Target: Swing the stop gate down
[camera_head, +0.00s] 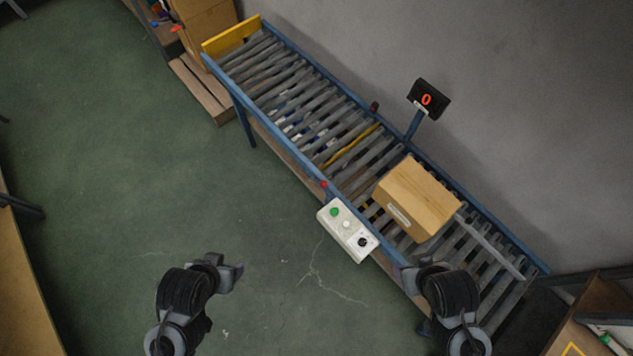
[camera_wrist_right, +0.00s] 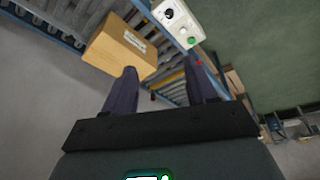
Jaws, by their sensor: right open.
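A roller conveyor with a blue frame (camera_head: 319,86) runs diagonally from upper left to lower right. A closed cardboard box (camera_head: 418,197) sits on its rollers, and it also shows in the right wrist view (camera_wrist_right: 120,48). A plain grey bar (camera_head: 492,246) lies beside the box over the lower rollers; I cannot tell for sure if it is the stop gate. A thin yellow bar (camera_head: 352,147) crosses between the rollers above the box. My right gripper (camera_head: 408,274) is open and empty near the conveyor's front edge; its spread fingers show in the wrist view (camera_wrist_right: 162,78). My left gripper (camera_head: 232,273) hangs over the floor, its jaws unclear.
A white control box (camera_head: 347,230) with a green button and black knob is fixed to the conveyor's front side. A display (camera_head: 428,99) reading 0 stands on a post behind. A yellow end plate (camera_head: 231,36) closes the far end. Open green floor (camera_head: 120,170) lies left.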

